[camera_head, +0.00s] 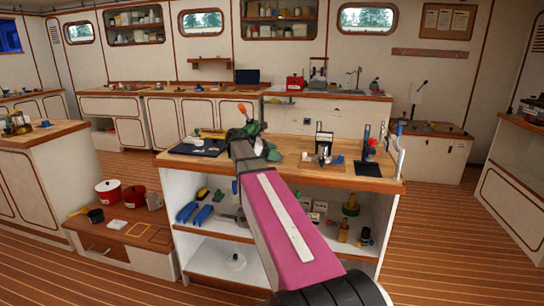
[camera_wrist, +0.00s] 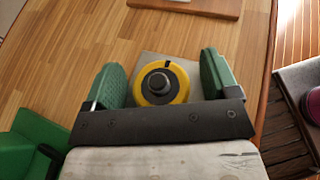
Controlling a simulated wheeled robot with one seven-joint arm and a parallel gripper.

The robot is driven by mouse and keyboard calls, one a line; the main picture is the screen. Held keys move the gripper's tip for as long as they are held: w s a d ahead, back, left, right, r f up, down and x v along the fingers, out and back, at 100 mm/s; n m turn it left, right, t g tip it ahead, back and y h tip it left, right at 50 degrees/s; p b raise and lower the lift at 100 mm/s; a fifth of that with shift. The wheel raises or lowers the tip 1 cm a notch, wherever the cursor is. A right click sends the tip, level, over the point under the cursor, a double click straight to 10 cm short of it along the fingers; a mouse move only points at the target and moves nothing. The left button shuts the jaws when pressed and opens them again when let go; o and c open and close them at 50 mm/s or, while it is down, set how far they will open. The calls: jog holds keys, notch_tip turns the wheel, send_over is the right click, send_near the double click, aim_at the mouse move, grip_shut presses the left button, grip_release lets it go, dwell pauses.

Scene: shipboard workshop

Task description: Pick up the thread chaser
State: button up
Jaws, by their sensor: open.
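I cannot tell for sure which thing is the thread chaser. In the wrist view, a round yellow ring (camera_wrist: 181,86) with a dark knob in its middle sits over a pale grey square plate (camera_wrist: 148,60). It lies between the two green fingers of my gripper (camera_wrist: 159,62), with a gap visible on each side. My gripper is open and holds nothing. In the head view, my gripper (camera_head: 252,132) is over the wooden workbench top (camera_head: 292,168). My arm hides part of the bench there. An orange-red handle (camera_head: 241,108) shows just beyond the gripper.
A dark mat (camera_head: 200,147) lies on the bench at left. A black-and-white device (camera_head: 324,146) and a blue block (camera_head: 337,160) stand to the right. A green object (camera_wrist: 25,155) is at the wrist view's lower left. Shelves below hold blue-handled tools (camera_head: 187,211).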

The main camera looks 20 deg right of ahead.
jog(key=c, duration=1.1)
jog(key=shift+c, duration=0.3)
jog(key=shift+r, duration=0.1)
